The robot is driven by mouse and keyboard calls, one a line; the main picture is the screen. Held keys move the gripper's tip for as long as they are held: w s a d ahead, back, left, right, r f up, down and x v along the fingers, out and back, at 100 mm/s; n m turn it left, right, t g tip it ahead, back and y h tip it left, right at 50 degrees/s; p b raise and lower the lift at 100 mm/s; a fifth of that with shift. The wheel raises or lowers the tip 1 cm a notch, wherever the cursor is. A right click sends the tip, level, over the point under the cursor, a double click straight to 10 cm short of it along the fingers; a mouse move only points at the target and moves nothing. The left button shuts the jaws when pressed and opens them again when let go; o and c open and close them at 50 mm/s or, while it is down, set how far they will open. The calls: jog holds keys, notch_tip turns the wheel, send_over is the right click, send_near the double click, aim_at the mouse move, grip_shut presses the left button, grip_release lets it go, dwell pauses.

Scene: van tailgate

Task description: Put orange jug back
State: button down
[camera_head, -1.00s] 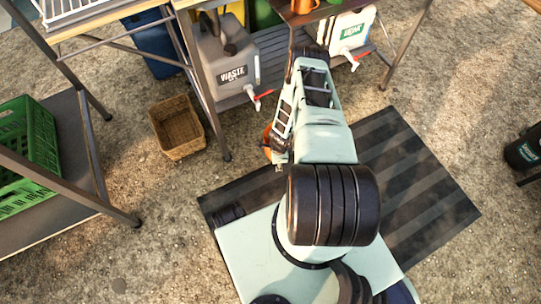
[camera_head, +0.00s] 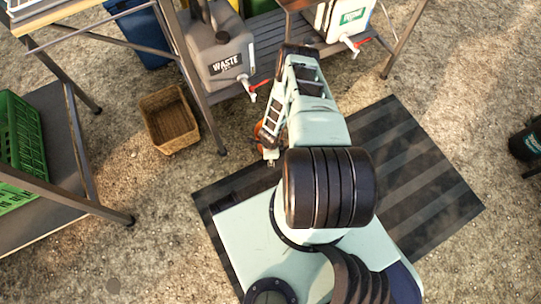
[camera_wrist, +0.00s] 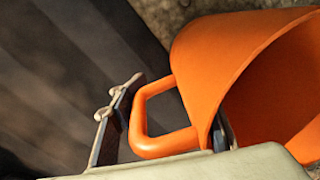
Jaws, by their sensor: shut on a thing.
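The orange jug (camera_wrist: 235,65) fills the right of the wrist view, tilted, with its wide opening toward the right and its loop handle (camera_wrist: 140,115) toward the left. My gripper (camera_wrist: 168,122) is shut on the jug at its handle side, with one finger left of the handle and part of the other against the jug's wall. The exact contact is partly hidden by the pale gripper body. In the head view only a sliver of the jug (camera_head: 259,131) shows beside my arm, above the ground near the dark mat's far edge.
A grey waste canister (camera_head: 222,62) and a white canister (camera_head: 345,16) with red taps stand on a slatted low shelf (camera_head: 265,62). A wicker basket (camera_head: 169,119) sits on the gravel. A green crate (camera_head: 20,140) is at left. A striped mat (camera_head: 425,185) lies under my base. Open gravel lies right.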

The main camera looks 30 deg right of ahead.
jog(key=shift+f, duration=0.15)
jog(key=c, duration=1.2)
grip_release()
jog(key=shift+o, duration=0.2)
jog(key=r+p, duration=0.1)
jog(key=r, duration=0.3)
jog(key=s+r+p, duration=0.1)
jog(key=r+p, duration=0.1)
jog(key=r, duration=0.2)
jog(key=r+p, duration=0.2)
jog(key=r, duration=0.2)
jog(key=shift+s+a+r, duration=0.15)
jog(key=shift+a, duration=0.1)
